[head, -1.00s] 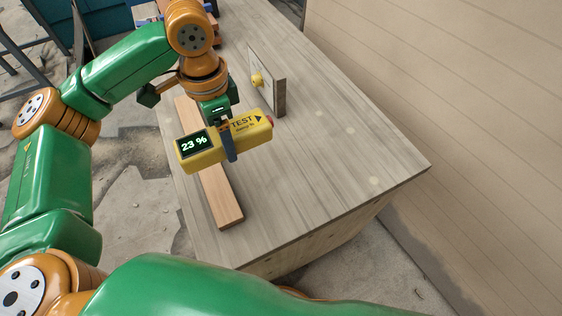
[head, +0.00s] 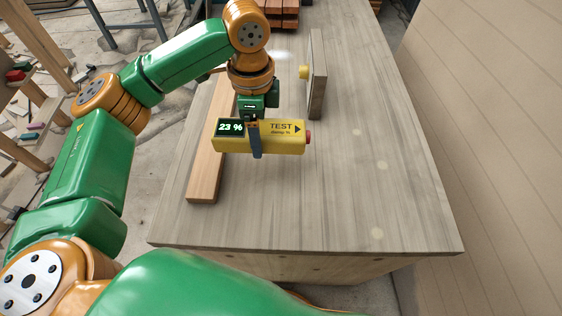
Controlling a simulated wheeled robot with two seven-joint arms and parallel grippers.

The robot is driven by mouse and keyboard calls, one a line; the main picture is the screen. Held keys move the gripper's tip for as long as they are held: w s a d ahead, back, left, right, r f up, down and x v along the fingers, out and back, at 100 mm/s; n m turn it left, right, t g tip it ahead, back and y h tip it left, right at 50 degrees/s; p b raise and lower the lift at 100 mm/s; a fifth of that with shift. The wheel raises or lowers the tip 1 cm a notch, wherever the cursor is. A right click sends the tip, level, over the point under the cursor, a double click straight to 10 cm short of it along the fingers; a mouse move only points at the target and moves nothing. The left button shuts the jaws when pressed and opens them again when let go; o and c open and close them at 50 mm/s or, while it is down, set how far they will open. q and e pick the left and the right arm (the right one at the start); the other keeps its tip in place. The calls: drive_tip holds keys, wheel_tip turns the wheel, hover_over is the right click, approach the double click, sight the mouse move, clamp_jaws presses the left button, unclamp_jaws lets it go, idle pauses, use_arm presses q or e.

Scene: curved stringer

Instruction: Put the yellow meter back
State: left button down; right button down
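The yellow meter (head: 285,143) has a dark screen reading "23 %", the word TEST with an arrow, and a red tip at its right end. My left gripper (head: 254,143) is shut on the meter, with a dark finger across its front face. The meter lies level across the picture, in front of a long light wooden plank (head: 205,165) on the workbench; it appears to be held above the bench. My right gripper is not in view.
An upright board (head: 318,75) with a yellow knob (head: 304,72) on its left face stands on the workbench (head: 370,200), behind the meter. Stacked reddish timbers (head: 282,12) lie at the far end. The bench's right and front parts are clear. A plank wall is at right.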

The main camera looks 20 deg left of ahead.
sight(282, 134)
use_arm(q)
drive_tip(key=d+f, duration=0.4)
drive_tip(key=shift+w+d+f, duration=0.1)
drive_tip(key=shift+d+f, duration=0.05)
drive_tip(key=shift+f, duration=0.15)
drive_tip(key=f, duration=0.3)
drive_tip(key=shift+d+f, duration=0.2)
drive_tip(key=shift+f, duration=0.2)
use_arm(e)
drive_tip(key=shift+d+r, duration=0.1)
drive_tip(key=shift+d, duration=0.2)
use_arm(q)
drive_tip(key=shift+f, duration=0.1)
unclamp_jaws()
wheel_tip(282, 134, up, 12)
drive_tip(key=shift+r+p, duration=0.1)
drive_tip(key=shift+p, duration=0.2)
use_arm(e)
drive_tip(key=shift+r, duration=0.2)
